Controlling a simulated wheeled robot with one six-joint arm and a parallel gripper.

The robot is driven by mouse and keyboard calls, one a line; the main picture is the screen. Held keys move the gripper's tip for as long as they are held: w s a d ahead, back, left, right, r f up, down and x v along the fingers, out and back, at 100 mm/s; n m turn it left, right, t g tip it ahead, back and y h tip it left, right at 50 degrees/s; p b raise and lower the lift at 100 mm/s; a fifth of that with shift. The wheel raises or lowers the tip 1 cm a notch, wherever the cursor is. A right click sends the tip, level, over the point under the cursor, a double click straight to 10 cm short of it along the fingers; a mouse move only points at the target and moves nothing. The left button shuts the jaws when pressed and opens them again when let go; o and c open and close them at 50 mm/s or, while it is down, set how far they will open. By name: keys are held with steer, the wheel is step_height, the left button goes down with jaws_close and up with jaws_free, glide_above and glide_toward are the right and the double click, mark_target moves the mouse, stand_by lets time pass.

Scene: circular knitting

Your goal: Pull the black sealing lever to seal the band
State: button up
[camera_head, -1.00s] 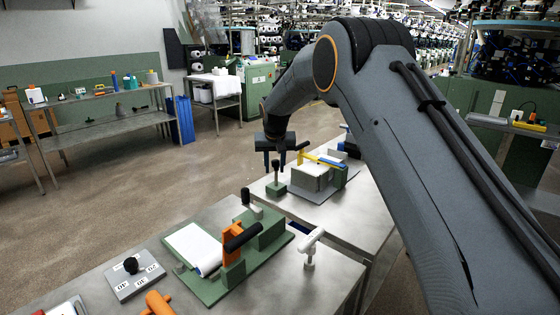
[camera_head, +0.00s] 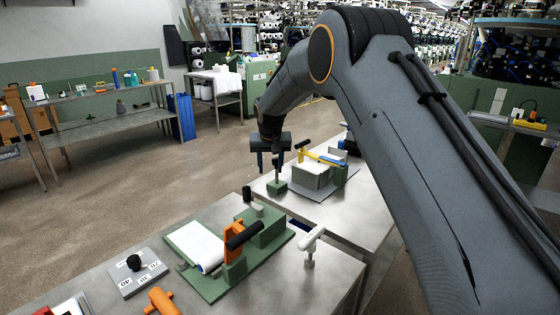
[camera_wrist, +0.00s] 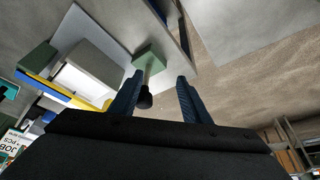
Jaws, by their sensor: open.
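A lever with a black knob (camera_wrist: 146,98) on a pale stem rises from a small green base (camera_wrist: 149,58); it also shows in the head view, with its base (camera_head: 277,186) on the rear table. My gripper (camera_wrist: 158,98) is open and points down over this lever. The knob appears between the two fingers in the wrist view, closer to the left finger; I cannot tell whether they touch. In the head view my gripper (camera_head: 268,163) is at knob height and partly covers the lever. A white block (camera_wrist: 85,78) stands beside it, with a yellow and blue bar (camera_head: 320,157) across the fixture.
On the front table are a green fixture (camera_head: 210,290) with an orange bracket and black handle (camera_head: 243,236), a white T-handle (camera_head: 311,242), a grey plate with a black knob (camera_head: 134,262) and an orange handle (camera_head: 162,301).

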steer(key=p+v, duration=0.3)
steer(key=v, duration=0.3)
stand_by(0.3)
steer(key=s+d+g, duration=0.2)
steer(key=s+d, duration=1.5)
steer(key=d, duration=0.2)
steer(key=s+d+f, duration=0.1)
steer(key=s+d, duration=0.2)
steer(key=s, duration=0.5)
steer(key=s+d+f+m+g, duration=0.1)
steer(key=s+d, duration=0.3)
steer(key=s, duration=0.5)
steer(key=s+d+f, duration=0.1)
steer(key=s+d, duration=0.2)
steer(key=s, duration=0.5)
steer(key=shift+s+d+f+m+g+h, duration=0.15)
steer(key=shift+s+d+m+g+h, duration=0.15)
steer(key=shift+s+d+m+h, duration=0.1)
steer(key=shift+a, duration=0.1)
